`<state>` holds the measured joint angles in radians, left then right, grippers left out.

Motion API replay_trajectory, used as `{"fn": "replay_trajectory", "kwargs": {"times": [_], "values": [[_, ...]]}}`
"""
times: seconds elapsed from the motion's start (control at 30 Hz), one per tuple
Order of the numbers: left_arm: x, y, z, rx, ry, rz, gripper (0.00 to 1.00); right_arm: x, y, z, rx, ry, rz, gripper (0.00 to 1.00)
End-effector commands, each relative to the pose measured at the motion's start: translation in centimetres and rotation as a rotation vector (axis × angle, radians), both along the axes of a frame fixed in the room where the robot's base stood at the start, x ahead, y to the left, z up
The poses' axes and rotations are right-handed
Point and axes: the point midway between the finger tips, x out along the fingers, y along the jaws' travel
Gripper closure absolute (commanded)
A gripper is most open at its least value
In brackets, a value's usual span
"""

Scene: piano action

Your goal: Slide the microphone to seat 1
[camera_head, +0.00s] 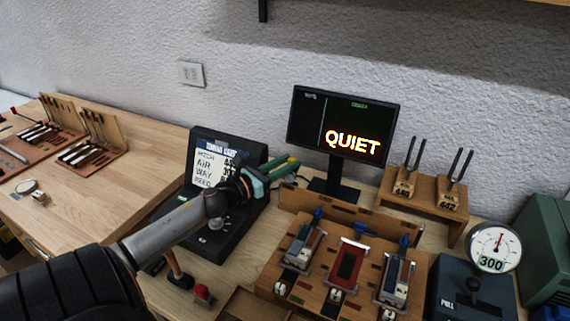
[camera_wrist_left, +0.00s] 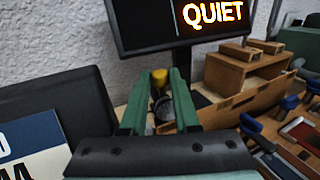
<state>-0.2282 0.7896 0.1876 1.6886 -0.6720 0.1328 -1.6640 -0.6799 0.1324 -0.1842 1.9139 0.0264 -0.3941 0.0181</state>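My left gripper (camera_head: 284,168) has green fingers and reaches in front of the black monitor's stand. In the left wrist view its fingers (camera_wrist_left: 160,80) are apart. A small upright thing with a yellow top (camera_wrist_left: 160,76) and a dark and grey lower part shows between them; it may be the microphone, and I see no clear grip on it. A wooden board (camera_head: 350,213) with slots runs behind several bays (camera_head: 347,262) with blue levers. I cannot read any seat label. My right gripper is not in view.
The monitor (camera_head: 343,124) reads QUIET. A black console (camera_head: 225,235) with a lettered card stands left of it. Tuning forks on a wooden stand (camera_head: 430,195), a dial gauge (camera_head: 494,247) and a dark PULL box (camera_head: 470,290) are at right. The left bench top has free room.

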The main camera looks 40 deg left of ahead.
Motion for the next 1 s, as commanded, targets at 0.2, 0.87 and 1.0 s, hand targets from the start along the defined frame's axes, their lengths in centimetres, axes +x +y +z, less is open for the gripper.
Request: {"fn": "replay_trajectory", "kwargs": {"times": [0.2,0.87,1.0], "values": [[-0.02,-0.05,-0.03,-0.001,0.000,-0.001,1.00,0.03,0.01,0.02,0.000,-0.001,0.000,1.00],[-0.03,-0.08,-0.06,-0.001,0.001,-0.002,1.00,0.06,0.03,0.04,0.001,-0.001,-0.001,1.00],[-0.03,-0.08,-0.07,-0.001,0.001,-0.002,1.00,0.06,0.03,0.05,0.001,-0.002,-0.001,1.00]]}}
